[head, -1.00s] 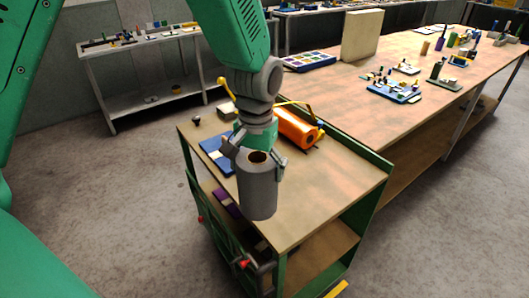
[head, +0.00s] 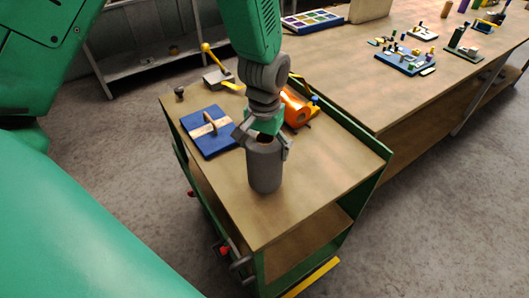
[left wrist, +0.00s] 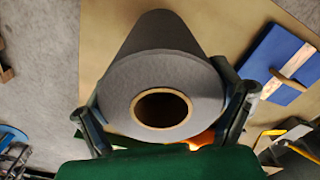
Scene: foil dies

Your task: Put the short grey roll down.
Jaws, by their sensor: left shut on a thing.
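The short grey roll (head: 265,167) is upright in the head view, over the wooden top of the green cart (head: 310,192). My left gripper (head: 264,142) is shut on its upper part from above, one finger on each side. In the left wrist view the roll (left wrist: 165,52) shows its near end with a brown core hole, between the two fingertips (left wrist: 165,112). Its lower end is at or just above the cart top; I cannot tell whether it touches. My right gripper is not in view.
On the cart, a blue board (head: 208,133) with a light strip lies left of the roll. A yellow-handled tool (head: 216,75) is at the back. The cart's front and right top are clear.

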